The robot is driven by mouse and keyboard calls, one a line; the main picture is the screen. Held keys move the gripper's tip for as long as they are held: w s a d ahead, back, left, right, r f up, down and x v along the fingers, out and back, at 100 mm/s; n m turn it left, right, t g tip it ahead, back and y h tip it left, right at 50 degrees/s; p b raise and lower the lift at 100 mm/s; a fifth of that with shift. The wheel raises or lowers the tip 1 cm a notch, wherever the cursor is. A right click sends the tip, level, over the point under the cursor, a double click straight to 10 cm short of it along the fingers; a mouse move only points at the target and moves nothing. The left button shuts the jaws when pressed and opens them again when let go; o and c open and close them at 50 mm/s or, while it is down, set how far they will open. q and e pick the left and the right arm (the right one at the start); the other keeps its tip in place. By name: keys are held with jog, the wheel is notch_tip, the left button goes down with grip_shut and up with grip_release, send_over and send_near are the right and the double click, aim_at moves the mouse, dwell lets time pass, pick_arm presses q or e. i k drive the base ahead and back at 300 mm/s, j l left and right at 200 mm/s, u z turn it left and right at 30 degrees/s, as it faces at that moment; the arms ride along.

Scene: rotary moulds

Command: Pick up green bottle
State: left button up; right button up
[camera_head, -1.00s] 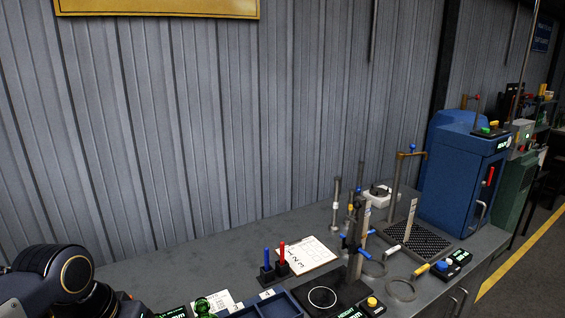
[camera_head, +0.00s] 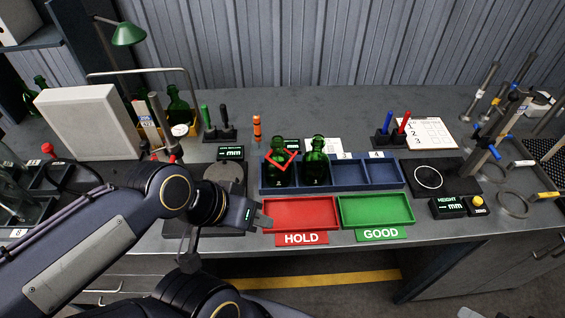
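Two dark green bottles stand upright in the left compartments of a blue divided tray (camera_head: 381,185) on the bench. The left bottle (camera_head: 280,174) has a red diamond outline over it; the right bottle (camera_head: 315,165) stands close beside it. More green bottles (camera_head: 177,104) are at a yellow bin behind my arm, and others (camera_head: 40,83) are at the far left. My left gripper (camera_head: 264,217) is beside the red tray's left edge, in front of the bottles and apart from them. Its finger gap is too small to judge, and nothing shows in it. My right gripper is not in view.
A red HOLD tray (camera_head: 301,200) and a green GOOD tray (camera_head: 408,222) lie in front of the blue tray. A round-plate gauge (camera_head: 461,180) and metal stands are at right. A grey box (camera_head: 88,122) and lamp (camera_head: 128,33) are at left. Bench behind the trays is partly clear.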

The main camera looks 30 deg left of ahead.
aim_at(274, 178)
jog(key=u, duration=2.05)
jog(key=k+l+u, duration=0.45)
jog(key=l+u, duration=0.2)
jog(key=l, duration=0.15)
jog(key=i, duration=0.15)
